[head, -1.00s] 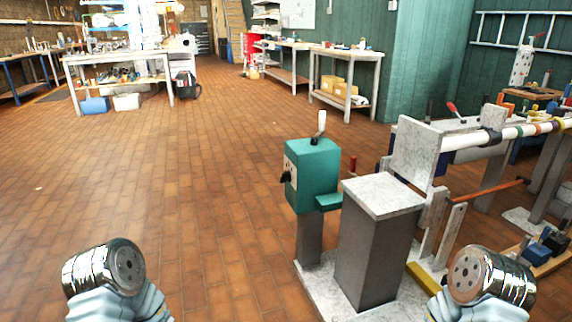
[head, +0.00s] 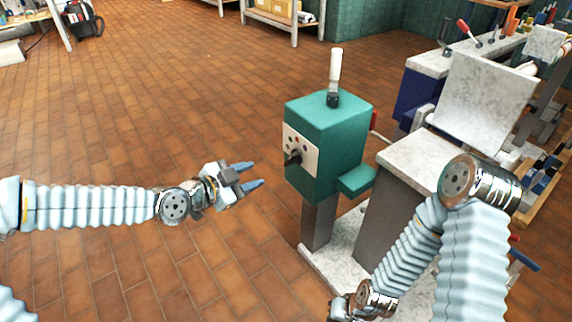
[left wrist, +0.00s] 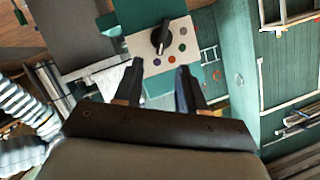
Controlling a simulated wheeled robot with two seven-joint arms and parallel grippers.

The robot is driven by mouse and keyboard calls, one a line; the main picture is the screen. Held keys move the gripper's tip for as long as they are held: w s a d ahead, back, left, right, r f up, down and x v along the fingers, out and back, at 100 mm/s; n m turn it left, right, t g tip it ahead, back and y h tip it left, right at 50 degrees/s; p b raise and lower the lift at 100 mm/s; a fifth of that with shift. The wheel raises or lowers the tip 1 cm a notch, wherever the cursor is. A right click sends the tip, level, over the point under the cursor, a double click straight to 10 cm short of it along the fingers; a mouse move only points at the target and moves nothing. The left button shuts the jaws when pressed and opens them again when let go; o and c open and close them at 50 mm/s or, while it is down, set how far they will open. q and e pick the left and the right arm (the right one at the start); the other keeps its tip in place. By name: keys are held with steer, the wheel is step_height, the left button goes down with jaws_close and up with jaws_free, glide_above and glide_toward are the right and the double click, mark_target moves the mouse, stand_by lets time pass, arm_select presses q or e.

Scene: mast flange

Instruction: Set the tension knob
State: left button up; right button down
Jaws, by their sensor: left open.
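The black tension knob (head: 292,158) sits on a pale plate (head: 302,147) on the left face of a green box (head: 330,140). In the left wrist view the knob (left wrist: 161,37) stands out from the plate (left wrist: 175,55), with several coloured dots around it. My left gripper (head: 254,174) is open and empty, to the left of the knob and apart from it. Its fingers (left wrist: 163,80) show on either side below the knob in the left wrist view. My right arm reaches down at the lower right; its gripper is at the bottom edge, its fingers not visible.
A white-handled lever (head: 335,72) stands on top of the green box. A grey post with a pale top (head: 432,160) and a bench with pipes and tools are to the right. Brick-coloured floor (head: 190,110) is clear to the left.

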mark_target(288, 160)
arm_select(q)
steer(key=x, duration=0.4)
steer(key=b+x, duration=0.1)
steer(key=x, duration=0.4)
steer(key=b+x, duration=0.1)
steer(key=x, duration=0.3)
steer(key=shift+w+d+r, duration=0.2)
steer(key=shift+w+d, duration=0.05)
steer(key=shift+w, duration=0.15)
steer(key=shift+c, duration=0.4)
jaws_close()
